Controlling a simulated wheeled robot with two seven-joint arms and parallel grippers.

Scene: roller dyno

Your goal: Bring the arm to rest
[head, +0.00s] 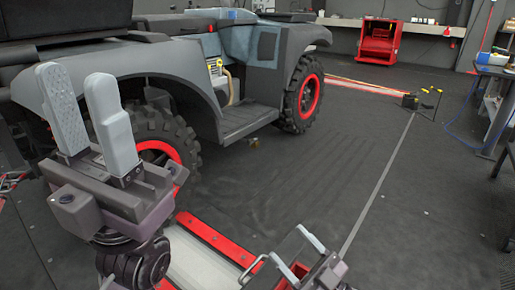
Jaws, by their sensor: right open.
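My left gripper (75,75) is at the left, in front of the vehicle's wheel and fender. Its two pale grey fingers point up and stand apart with nothing between them. My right gripper (282,254) is low at the bottom of the view, right of centre. Its fingers are spread apart and empty, over the dark floor beside the red-edged roller strip. Most of the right arm is out of view.
A grey off-road vehicle (240,122) with red-rimmed wheels fills the left and middle. A red-edged roller strip (215,240) lies on the floor. A red cabinet (380,42) stands at the back, and a workbench (495,70) at the right. The floor right of centre is clear.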

